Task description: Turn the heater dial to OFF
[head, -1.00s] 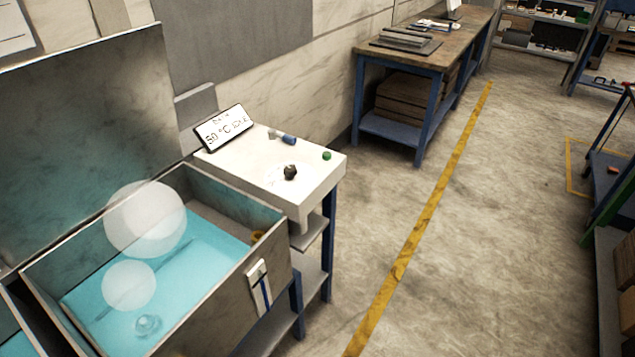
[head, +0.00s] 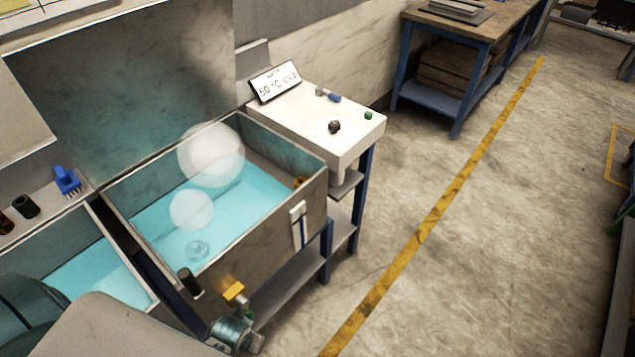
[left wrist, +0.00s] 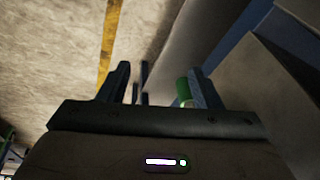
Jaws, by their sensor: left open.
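The heater dial appears to be the small dark knob (head: 334,127) on top of the white control box (head: 290,120), right of the water bath in the head view. A tilted display (head: 275,81) on the box reads about 50 °C, with a further word too small to read surely. My left gripper (left wrist: 158,88) shows in the left wrist view with its two dark fingers apart, and I see nothing held. The dial cannot be made out in that view. My right gripper is not in view.
A metal bath (head: 250,235) with blue water and pale translucent spheres stands left of the box. A blue-handled part (head: 328,95) and a green button (head: 368,115) are near the dial. A yellow-handled fitting (head: 235,293) is at the bath's front.

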